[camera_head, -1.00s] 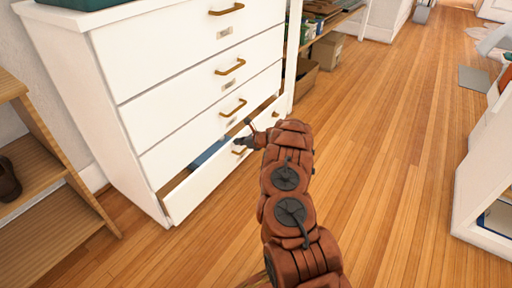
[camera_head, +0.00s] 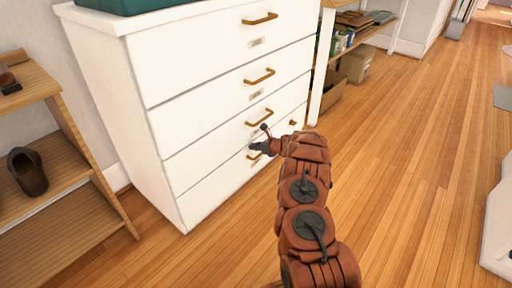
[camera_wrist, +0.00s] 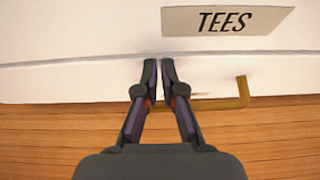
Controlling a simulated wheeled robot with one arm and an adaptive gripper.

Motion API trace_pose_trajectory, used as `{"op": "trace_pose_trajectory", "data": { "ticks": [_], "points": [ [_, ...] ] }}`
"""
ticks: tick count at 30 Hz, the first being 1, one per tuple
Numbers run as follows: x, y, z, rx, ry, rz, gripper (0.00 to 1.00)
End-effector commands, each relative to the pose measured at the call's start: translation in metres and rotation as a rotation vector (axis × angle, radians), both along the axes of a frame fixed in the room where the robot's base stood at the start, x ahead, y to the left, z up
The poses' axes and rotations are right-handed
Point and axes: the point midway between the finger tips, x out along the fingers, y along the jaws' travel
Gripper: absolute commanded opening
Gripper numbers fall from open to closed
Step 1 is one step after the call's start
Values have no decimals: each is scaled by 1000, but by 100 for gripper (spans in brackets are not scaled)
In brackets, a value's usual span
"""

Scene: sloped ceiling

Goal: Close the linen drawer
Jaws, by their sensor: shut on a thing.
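The white chest's bottom drawer (camera_head: 215,188) was the open one; its front now looks flush with the fronts above, and no opening shows. Its label is not visible, so I cannot read its name. In the wrist view the drawer front (camera_wrist: 60,88) lies under a thin seam, below a drawer labelled "TEES" (camera_wrist: 226,20). My gripper (camera_head: 261,138) is at the bottom drawer's front, its dark fingers (camera_wrist: 159,70) close together at the brass handle (camera_wrist: 218,104). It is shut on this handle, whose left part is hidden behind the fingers.
A wooden shelf (camera_head: 60,165) with a dark shoe (camera_head: 27,172) stands left of the chest. A teal box (camera_head: 125,5) sits on top. Cardboard boxes (camera_head: 352,62) and shelving stand beyond the chest. A white unit is at the right edge. The wooden floor (camera_head: 420,150) between is clear.

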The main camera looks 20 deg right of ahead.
Motion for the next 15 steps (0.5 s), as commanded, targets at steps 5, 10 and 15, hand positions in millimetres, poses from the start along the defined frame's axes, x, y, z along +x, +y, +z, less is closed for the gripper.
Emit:
{"op": "trace_pose_trajectory", "data": {
  "ticks": [5, 10, 15],
  "points": [
    [-3, 4, 4, 2, -8, 10, 0],
    [-24, -18, 3, 3, -3, -4, 0],
    [-51, -34, 24, 2, -2, -6, 0]
  ]
}}
